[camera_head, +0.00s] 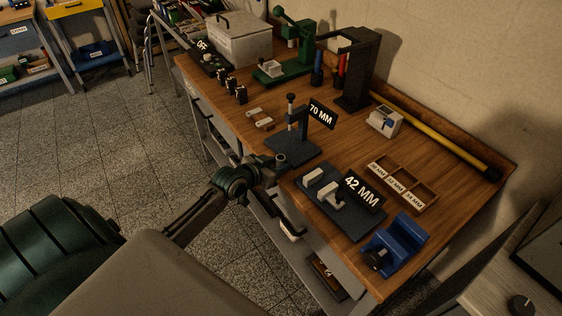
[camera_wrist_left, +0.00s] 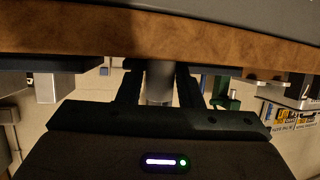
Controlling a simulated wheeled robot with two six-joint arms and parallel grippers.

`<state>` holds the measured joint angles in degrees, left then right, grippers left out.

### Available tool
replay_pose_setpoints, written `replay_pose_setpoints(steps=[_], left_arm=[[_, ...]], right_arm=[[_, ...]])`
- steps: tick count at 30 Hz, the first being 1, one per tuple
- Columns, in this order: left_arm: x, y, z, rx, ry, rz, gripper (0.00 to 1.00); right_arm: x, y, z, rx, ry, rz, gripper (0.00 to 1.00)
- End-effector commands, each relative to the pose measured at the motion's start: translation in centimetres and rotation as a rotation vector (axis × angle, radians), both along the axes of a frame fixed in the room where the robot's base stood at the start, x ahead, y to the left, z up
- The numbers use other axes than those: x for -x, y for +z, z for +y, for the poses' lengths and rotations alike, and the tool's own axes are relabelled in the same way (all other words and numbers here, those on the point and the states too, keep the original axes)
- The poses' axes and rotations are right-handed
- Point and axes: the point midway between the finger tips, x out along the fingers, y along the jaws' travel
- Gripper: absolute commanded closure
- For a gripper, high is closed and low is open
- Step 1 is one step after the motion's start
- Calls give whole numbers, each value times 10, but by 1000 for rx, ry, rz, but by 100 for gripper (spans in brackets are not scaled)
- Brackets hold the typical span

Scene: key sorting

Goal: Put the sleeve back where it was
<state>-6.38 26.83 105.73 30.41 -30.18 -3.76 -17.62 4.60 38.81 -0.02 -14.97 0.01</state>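My left gripper (camera_head: 274,168) is at the table's front edge, beside the base of the 70 MM stand (camera_head: 291,149). In the left wrist view its two dark fingers (camera_wrist_left: 160,84) stand on either side of a grey cylinder, apparently the sleeve (camera_wrist_left: 159,90), and look closed on it. The sleeve's small grey end (camera_head: 282,157) shows at the fingertips in the head view. Whether it touches the stand is hard to tell. The 42 MM fixture (camera_head: 350,218) has pale blocks on a dark plate. A wooden tray (camera_head: 424,203) with three labelled compartments looks empty. My right gripper is out of view.
A blue vise (camera_head: 398,242) stands at the near right corner. A small white device (camera_head: 385,120), a yellow tube (camera_head: 440,137) and a black stand (camera_head: 361,70) are toward the wall. A green press (camera_head: 296,50) and a grey box (camera_head: 240,38) stand farther back.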

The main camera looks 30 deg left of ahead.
Motion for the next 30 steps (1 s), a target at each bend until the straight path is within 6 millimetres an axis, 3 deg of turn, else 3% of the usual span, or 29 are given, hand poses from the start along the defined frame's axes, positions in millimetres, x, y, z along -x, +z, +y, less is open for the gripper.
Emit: replay_pose_setpoints(steps=[6, 10, 12, 22, 30], left_arm=[[0, -1, 0, 0, 0, 1, 69], [0, -1, 0, 0, 0, 1, 95], [0, 0, 0, 0, 0, 0, 100], [0, 5, 0, 0, 0, 0, 100], [6, 35, 3, -6, -1, 2, 100]], right_arm=[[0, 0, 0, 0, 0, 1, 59], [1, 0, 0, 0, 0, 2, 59], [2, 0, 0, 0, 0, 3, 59], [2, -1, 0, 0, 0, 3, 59], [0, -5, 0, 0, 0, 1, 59]])
